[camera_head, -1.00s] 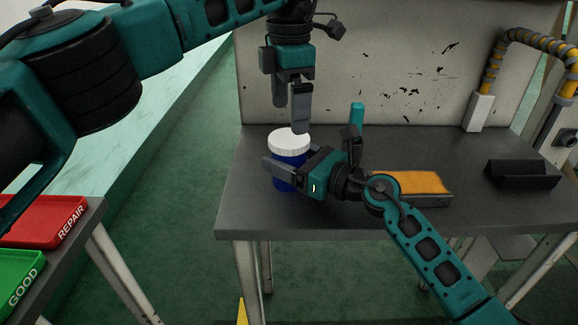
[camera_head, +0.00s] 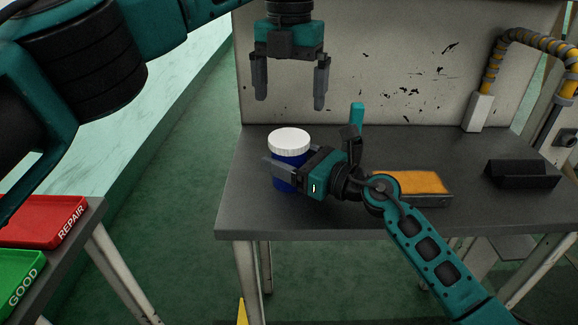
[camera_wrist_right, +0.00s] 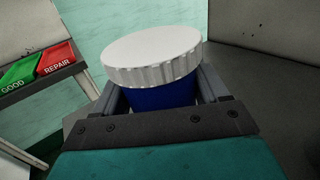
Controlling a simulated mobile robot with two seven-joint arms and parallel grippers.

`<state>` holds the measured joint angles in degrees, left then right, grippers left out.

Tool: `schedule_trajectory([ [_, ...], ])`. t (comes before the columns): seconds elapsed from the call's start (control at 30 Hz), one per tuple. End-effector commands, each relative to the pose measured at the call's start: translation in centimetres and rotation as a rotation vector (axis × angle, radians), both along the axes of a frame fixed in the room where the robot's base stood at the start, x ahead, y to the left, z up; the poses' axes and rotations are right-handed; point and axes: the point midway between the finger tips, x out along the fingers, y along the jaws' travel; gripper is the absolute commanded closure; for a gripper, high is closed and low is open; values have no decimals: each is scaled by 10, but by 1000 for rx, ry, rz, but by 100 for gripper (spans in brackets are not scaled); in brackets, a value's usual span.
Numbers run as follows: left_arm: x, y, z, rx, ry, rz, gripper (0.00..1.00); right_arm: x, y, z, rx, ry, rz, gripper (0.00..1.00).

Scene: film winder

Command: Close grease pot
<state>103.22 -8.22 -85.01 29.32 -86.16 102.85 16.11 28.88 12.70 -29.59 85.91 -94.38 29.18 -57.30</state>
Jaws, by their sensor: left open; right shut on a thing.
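The grease pot (camera_head: 288,183) is a blue jar standing upright on the grey table's left part. Its white ribbed lid (camera_head: 289,141) sits on top of it; how tightly it is screwed on cannot be told. My right gripper (camera_head: 284,173) is shut around the blue body, below the lid. The right wrist view shows the blue body (camera_wrist_right: 162,95) between both fingers and the lid (camera_wrist_right: 150,55) covering its top. My left gripper (camera_head: 290,95) is open and empty, pointing down above the lid and clear of it.
An orange-topped sponge or pad (camera_head: 410,183) lies right of my right wrist. A black holder (camera_head: 521,174) stands at the table's right. A teal upright handle (camera_head: 357,117) stands behind the wrist. Red (camera_head: 45,222) and green (camera_head: 22,272) trays are at the left.

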Motion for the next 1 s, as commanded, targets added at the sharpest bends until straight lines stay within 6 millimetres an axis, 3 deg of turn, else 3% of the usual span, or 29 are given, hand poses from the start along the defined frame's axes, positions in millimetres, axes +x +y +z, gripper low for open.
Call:
schedule_trajectory([
  [0.53,0,0,-69,1,2,-1,0,0,0,0,-1,1,-1,100],
  [0.7,0,1,-79,0,1,-1,0,0,0,0,-1,1,-1,100],
  [1.0,0,0,-80,0,0,-1,1,0,0,0,-1,1,-1,100],
])
